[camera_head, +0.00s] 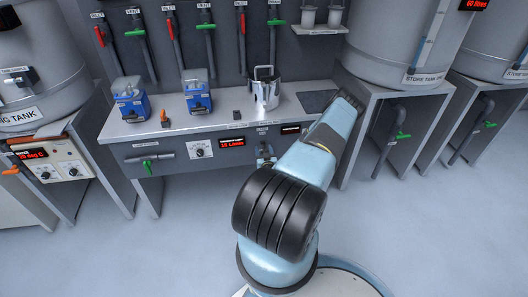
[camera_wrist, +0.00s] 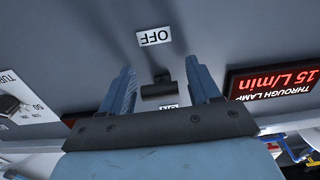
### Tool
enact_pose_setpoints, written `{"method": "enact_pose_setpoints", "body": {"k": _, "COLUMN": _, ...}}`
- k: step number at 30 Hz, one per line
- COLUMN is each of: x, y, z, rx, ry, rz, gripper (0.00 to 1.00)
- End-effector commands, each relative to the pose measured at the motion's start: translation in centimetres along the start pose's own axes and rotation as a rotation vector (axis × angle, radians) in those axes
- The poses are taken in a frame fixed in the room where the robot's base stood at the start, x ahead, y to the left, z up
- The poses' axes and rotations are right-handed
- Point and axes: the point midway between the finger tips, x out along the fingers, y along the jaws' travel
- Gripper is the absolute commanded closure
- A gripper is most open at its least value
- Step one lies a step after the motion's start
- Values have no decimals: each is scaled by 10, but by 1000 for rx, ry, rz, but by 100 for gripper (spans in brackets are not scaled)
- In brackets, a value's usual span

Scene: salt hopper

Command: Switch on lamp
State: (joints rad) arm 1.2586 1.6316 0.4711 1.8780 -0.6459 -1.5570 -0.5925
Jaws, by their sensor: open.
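In the wrist view a small dark switch lever (camera_wrist: 158,87) stands out from a grey panel. A white OFF label (camera_wrist: 154,37) is above it in that view, and an ON label (camera_wrist: 168,106) below it is partly covered by my gripper. My gripper (camera_wrist: 161,70) is open, with one blue finger on each side of the lever. The lever lies between the fingers with visible gaps, and I see no grip on it. In the head view my arm covers most of the gripper. I cannot make out a lamp for certain.
The red THROUGH LAMP display (camera_wrist: 276,82) reads 15 L/min beside the right finger; it also shows in the head view (camera_head: 232,142). A dial (camera_wrist: 10,104) is at left. On the bench (camera_head: 215,119) stand two blue units (camera_head: 130,105) (camera_head: 197,97) and a metal pot (camera_head: 265,92).

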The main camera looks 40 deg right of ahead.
Motion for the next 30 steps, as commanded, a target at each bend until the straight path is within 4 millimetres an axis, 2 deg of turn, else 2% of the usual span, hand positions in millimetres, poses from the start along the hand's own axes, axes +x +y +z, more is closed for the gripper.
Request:
{"method": "enact_pose_setpoints", "body": {"k": 7, "x": 1, "y": 0, "z": 0, "rx": 0, "ry": 0, "rz": 0, "gripper": 38}}
{"method": "enact_pose_setpoints", "body": {"k": 24, "x": 0, "y": 0, "z": 0, "rx": 0, "ry": 1, "rz": 0, "gripper": 91}}
{"method": "enact_pose_setpoints", "body": {"k": 30, "x": 0, "y": 0, "z": -1, "rx": -1, "ry": -10, "rz": -1, "gripper": 91}}
